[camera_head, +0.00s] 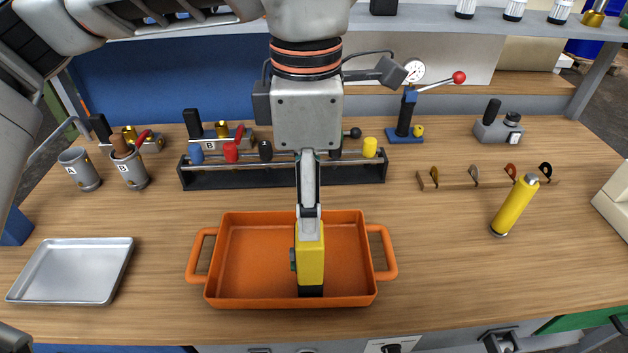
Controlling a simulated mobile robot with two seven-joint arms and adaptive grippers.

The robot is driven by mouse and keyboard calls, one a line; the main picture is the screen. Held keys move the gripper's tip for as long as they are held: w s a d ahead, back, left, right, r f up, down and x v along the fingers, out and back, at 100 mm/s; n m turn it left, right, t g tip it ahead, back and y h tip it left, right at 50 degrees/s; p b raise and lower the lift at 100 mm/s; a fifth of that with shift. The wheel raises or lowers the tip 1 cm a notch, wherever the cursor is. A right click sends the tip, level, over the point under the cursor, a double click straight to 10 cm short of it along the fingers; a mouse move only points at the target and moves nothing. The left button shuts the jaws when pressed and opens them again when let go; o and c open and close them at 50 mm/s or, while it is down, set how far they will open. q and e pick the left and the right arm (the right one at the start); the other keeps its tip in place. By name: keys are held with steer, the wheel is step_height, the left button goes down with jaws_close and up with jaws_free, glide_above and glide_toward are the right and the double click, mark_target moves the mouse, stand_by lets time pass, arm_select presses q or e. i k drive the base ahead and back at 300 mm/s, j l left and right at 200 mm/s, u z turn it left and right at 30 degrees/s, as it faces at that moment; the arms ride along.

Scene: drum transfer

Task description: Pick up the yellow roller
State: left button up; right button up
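A yellow cylinder (512,208) with a silver top stands on the right of the workbench, leaning rightward in the picture; it looks like the yellow roller. My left gripper (309,225) points straight down over the orange tray (262,217) at the middle front, well to the left of the cylinder. Its fingertips overlap the top of a yellow block-shaped item (311,262) with a black lower end, in or just above the tray. I see the fingers edge-on, so whether they grip this item is hidden. My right gripper is not in view.
A black rack (222,180) with several coloured handles stands behind the tray. A low wooden hook rail (455,184) lies behind the cylinder. A metal tray (72,270) and two grey cups (82,172) are at left. Bench space between orange tray and cylinder is clear.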

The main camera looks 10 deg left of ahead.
mark_target(521, 194)
steer(key=k, duration=1)
